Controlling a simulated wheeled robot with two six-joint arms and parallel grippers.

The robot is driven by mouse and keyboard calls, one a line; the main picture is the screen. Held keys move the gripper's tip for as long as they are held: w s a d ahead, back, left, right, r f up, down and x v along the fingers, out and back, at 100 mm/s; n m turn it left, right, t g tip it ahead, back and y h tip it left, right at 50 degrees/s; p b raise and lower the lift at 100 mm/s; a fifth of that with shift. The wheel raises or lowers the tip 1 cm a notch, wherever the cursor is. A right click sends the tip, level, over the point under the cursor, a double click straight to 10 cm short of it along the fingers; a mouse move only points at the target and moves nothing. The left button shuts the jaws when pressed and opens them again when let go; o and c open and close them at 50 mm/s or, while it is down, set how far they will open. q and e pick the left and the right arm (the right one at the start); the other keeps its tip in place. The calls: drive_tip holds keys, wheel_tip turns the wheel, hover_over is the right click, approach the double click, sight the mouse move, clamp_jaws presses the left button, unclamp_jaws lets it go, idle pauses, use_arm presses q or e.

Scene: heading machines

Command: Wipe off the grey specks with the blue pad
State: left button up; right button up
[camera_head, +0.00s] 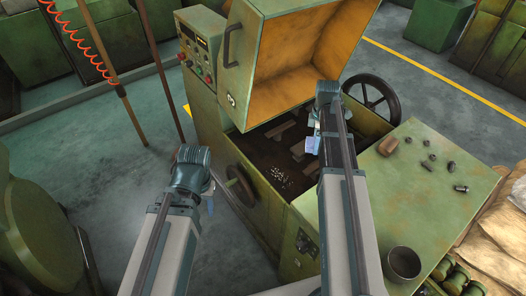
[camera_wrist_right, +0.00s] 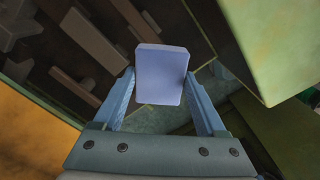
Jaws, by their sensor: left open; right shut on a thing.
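The grey specks (camera_head: 280,177) lie as a loose patch on the dark bed inside the open green machine. The blue pad (camera_wrist_right: 161,74) is between the fingers of my right gripper (camera_wrist_right: 161,92), which is shut on it. In the head view the pad (camera_head: 313,146) shows at the tip of my right arm, above the machine bed and to the right of the specks. My left gripper (camera_head: 208,196) is open and empty, left of the machine near a handwheel; its fingers are mostly hidden behind the wrist.
The machine's hinged cover (camera_head: 290,50) stands open behind the bed. A green top (camera_head: 440,190) at right carries several small metal parts and a dark cup (camera_head: 402,264). A black handwheel (camera_head: 371,97) stands behind. Raised blocks (camera_head: 283,131) sit in the bed.

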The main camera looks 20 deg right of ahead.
sight(313, 141)
drive_tip(key=f, duration=0.1)
drive_tip(key=w+f+b, duration=0.1)
drive_tip(key=f+b, duration=0.1)
drive_tip(key=shift+w+a, duration=0.15)
drive_tip(key=shift+a, duration=0.25)
drive_tip(key=w+a+f+n+b, duration=0.1)
drive_tip(key=w+a+f+b, duration=0.8)
drive_tip(key=a, duration=0.3)
drive_tip(key=shift+w+a+f+b, duration=0.35)
drive_tip(key=shift+f+b, duration=0.1)
drive_tip(key=shift+b, duration=0.15)
drive_tip(key=shift+f, duration=0.1)
